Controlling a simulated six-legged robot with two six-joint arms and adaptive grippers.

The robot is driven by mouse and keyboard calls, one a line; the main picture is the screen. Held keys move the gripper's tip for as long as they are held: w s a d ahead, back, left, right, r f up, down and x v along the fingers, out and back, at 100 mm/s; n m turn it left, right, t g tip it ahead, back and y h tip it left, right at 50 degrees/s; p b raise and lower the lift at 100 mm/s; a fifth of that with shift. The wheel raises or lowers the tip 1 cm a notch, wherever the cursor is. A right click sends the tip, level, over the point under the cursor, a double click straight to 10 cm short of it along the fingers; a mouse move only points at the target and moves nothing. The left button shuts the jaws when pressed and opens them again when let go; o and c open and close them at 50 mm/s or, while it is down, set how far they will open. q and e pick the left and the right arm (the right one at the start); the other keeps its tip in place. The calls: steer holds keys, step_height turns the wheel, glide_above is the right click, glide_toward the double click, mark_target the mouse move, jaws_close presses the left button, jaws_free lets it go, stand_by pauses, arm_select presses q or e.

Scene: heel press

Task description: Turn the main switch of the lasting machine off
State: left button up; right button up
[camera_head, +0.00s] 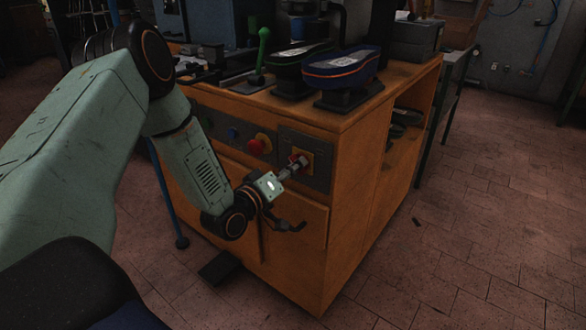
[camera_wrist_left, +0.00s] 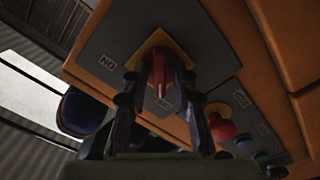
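The main switch (camera_head: 299,160) is a red rotary knob on a yellow plate, on the grey panel at the front of the orange machine cabinet. In the left wrist view the red knob (camera_wrist_left: 162,75) sits between my fingers, and an "ON" label (camera_wrist_left: 109,63) shows upside down beside the yellow plate. My left gripper (camera_head: 291,170) is at the switch. In the left wrist view its two dark fingers (camera_wrist_left: 159,95) stand apart, one on each side of the knob; I cannot tell whether they touch it. My right gripper is not in view.
A red mushroom button (camera_head: 260,144) on yellow and a blue button (camera_head: 233,133) sit left of the switch. A green-knobbed lever (camera_head: 263,50) and shoes on lasts, including a blue one (camera_head: 342,65), stand on the cabinet top.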

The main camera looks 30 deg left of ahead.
arm_select(q)
steer(key=shift+o, duration=0.3)
steer(key=s, duration=1.2)
steer(key=shift+a, duration=0.45)
stand_by(0.4)
